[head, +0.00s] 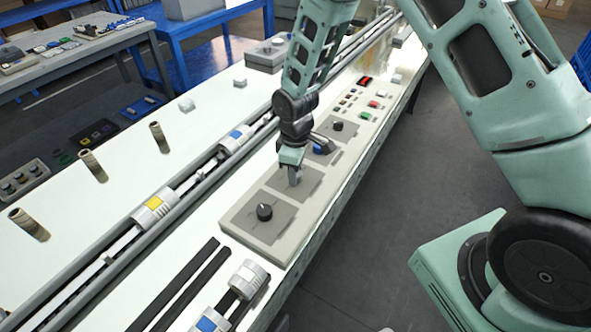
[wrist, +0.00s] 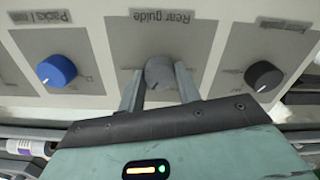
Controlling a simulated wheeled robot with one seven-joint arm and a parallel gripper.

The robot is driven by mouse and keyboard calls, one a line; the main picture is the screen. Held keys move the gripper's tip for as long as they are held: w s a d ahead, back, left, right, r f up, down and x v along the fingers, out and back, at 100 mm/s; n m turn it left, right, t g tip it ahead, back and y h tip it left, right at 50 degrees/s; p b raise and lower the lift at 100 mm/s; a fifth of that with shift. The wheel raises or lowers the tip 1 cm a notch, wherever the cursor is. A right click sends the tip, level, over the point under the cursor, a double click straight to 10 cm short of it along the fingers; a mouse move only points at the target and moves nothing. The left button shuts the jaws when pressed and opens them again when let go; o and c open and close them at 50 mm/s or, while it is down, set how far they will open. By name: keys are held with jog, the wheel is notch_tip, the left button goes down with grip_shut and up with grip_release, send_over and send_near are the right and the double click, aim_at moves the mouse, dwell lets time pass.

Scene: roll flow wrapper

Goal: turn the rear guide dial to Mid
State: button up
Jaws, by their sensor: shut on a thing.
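The rear guide dial (wrist: 159,72) is a grey round knob on the middle plate of the control panel. Its label, "Rear guide", appears upside down in the wrist view. My gripper (wrist: 157,84) is shut on this dial, with one finger on each side of it. In the head view my gripper (head: 295,178) reaches down onto the middle plate and largely hides the dial. The position marks around the dial are hidden or too small to read, so I cannot tell its setting.
A blue dial (wrist: 57,71) labelled for packs sits on one side and a black dial (wrist: 264,76) on the other. The panel (head: 237,230) also carries several coloured buttons farther back. A conveyor rail with white cylinders (head: 154,207) runs alongside.

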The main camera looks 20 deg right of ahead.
jog(key=o, duration=1)
jog(key=shift+c, duration=0.2)
jog(key=shift+r, duration=0.1)
notch_tip(320, 180, up, 17)
jog(key=b, duration=0.1)
jog(key=shift+r+b, duration=0.15)
jog(key=shift+b, duration=0.25)
jog(key=s+a+r+m, duration=0.1)
jog(key=s+a, duration=0.2)
jog(key=s, duration=1)
jog(key=s+a+r+m, duration=0.1)
jog(key=s+a, duration=0.2)
jog(key=s, duration=1)
jog(key=shift+s+a+r+m+y, duration=0.2)
jog(key=shift+s+r+m+y, duration=0.1)
jog(key=shift+s+r, duration=0.1)
